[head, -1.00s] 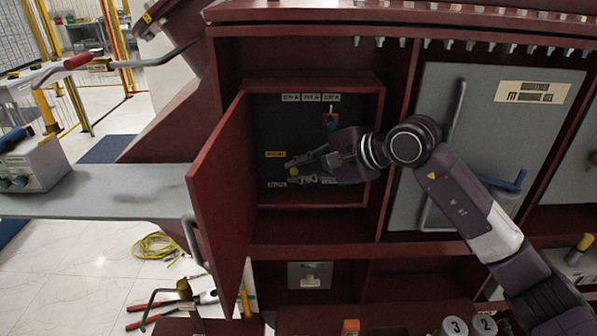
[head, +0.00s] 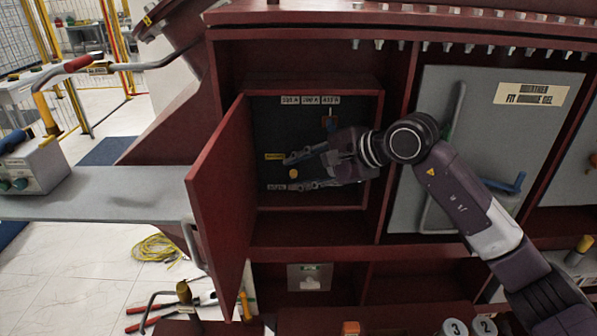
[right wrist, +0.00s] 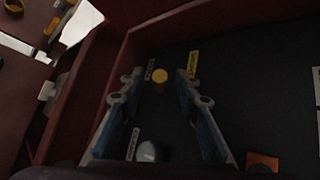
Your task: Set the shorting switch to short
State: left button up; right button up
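The open cabinet box (head: 316,204) has a dark panel with small labels. A small yellow knob (head: 294,174) sits low on the panel, likely the shorting switch; its setting cannot be told. It also shows in the right wrist view (right wrist: 160,76), with a yellow label (right wrist: 193,63) beside it. My right gripper (head: 284,173) reaches in from the right. It is open, its fingers apart on either side of the knob in the picture. The right wrist view shows the gripper (right wrist: 159,77) with the knob between its fingertips; contact is not visible. My left gripper is not in view.
The red cabinet door (head: 222,185) stands open on the left. A pale round part (right wrist: 148,151) lies between the fingers nearer the palm. A grey panel (head: 440,110) is to the right.

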jog(key=v, duration=1.2)
